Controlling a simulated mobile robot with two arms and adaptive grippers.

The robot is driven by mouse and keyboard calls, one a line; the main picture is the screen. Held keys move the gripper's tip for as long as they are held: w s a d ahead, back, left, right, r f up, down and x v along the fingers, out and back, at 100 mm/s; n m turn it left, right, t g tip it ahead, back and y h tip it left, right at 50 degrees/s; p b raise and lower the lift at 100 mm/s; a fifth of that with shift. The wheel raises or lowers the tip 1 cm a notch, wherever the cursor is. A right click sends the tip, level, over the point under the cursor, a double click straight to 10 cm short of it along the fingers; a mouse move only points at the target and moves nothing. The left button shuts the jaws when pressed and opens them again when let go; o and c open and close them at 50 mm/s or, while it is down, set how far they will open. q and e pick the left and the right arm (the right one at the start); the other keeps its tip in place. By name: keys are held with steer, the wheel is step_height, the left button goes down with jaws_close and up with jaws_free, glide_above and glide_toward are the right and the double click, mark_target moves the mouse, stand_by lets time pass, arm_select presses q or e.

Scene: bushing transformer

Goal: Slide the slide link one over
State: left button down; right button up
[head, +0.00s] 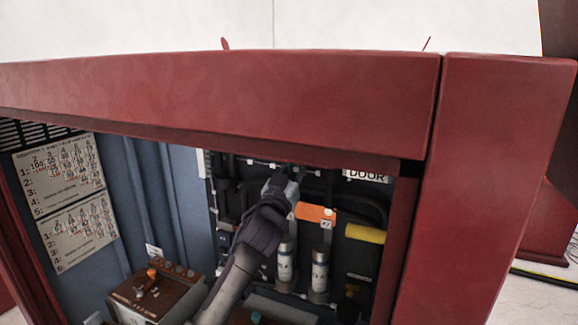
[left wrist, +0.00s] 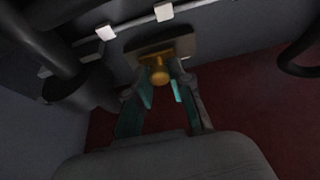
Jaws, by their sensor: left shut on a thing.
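The slide link (left wrist: 160,72) shows in the left wrist view as a brass-coloured knob in front of a tan plate (left wrist: 180,46) on the dark back panel. My left gripper (left wrist: 162,84) has its two fingers on either side of the knob and is shut on it. In the head view, my left gripper (head: 288,178) reaches up into the cabinet to the top of the back panel. There the gripper and the cabinet's top frame hide the link. My right gripper is in neither view.
The red cabinet frame (head: 230,100) crosses above my arm, with a red post (head: 490,190) at right. Grey cylinders (head: 320,270), black cables (left wrist: 55,45) and a brown terminal box (head: 155,290) are near my arm. White tabs (left wrist: 163,11) sit beside the plate.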

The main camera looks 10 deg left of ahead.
arm_select(q)
steer(key=shift+s+d, duration=0.15)
steer(key=shift+d, duration=0.5)
steer(key=c, duration=1.2)
jaws_free()
steer(key=shift+o, duration=0.8)
steer(key=shift+d, duration=0.1)
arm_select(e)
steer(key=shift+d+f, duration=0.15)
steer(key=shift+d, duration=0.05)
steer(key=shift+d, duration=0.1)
arm_select(q)
steer(key=shift+s+f, duration=0.1)
steer(key=shift+s, duration=0.05)
steer(key=v, duration=1.1)
steer(key=shift+s, duration=0.3)
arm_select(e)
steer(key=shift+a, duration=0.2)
arm_select(q)
steer(key=shift+f, duration=0.2)
